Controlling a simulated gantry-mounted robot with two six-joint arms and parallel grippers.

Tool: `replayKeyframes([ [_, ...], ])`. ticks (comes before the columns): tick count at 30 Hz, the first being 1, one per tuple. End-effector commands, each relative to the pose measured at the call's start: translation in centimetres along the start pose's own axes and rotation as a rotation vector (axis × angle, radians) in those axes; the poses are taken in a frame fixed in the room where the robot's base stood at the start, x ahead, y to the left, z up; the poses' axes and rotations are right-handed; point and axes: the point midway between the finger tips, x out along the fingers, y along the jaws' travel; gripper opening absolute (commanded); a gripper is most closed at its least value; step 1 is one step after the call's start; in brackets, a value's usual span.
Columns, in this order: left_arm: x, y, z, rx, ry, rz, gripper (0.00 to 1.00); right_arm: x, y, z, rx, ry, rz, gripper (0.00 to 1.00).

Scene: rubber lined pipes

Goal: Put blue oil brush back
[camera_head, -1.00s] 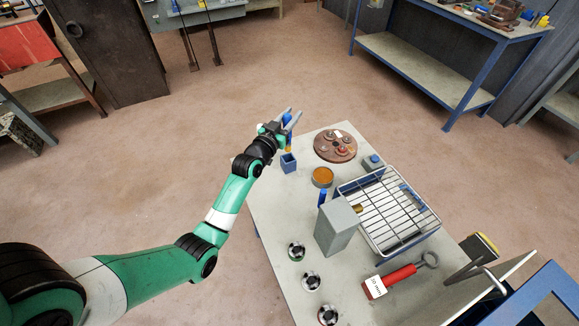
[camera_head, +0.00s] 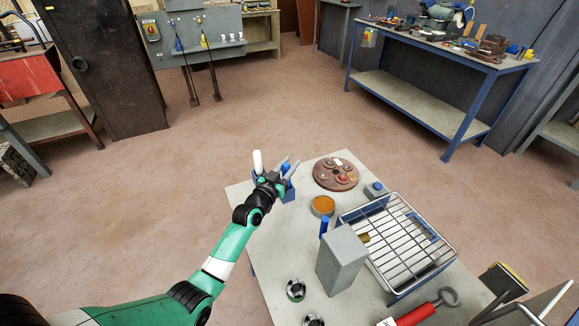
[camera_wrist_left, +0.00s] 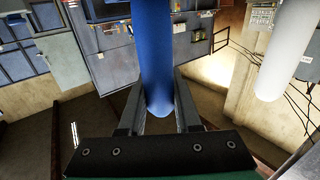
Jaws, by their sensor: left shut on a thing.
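My left gripper (camera_head: 286,166) is shut on a blue brush handle (camera_head: 286,171) at the far left corner of the table. In the left wrist view the same blue handle (camera_wrist_left: 157,60) runs between the two fingers. A small blue holder (camera_head: 289,193) is right at the gripper, partly hidden by it. I cannot tell whether the brush's lower end is inside the holder. A white handle (camera_head: 257,161) stands just left of the gripper; it also shows at the right of the left wrist view (camera_wrist_left: 286,50). My right gripper is not in view.
On the table (camera_head: 262,262) are a round brown plate (camera_head: 336,183), an orange dish (camera_head: 323,206), a grey block (camera_head: 342,262) with another blue handle (camera_head: 323,227) beside it, a wire rack (camera_head: 405,250), and a red tool (camera_head: 417,315). Open floor lies beyond the table.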

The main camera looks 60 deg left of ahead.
Motion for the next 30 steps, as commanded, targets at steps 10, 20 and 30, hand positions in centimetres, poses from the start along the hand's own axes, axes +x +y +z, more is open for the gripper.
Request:
replayKeyframes([
  [10, 0.0, 0.0, 0.2, 0.0, 0.0, 0.0, 0.62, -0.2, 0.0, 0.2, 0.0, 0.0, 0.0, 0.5],
  [20, -0.9, 0.0, -0.2, 0.0, -0.002, 0.0, 0.62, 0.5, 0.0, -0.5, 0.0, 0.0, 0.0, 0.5],
  [30, -8.9, 0.0, -0.2, -0.001, -0.003, 0.0, 0.62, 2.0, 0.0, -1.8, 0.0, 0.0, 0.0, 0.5],
])
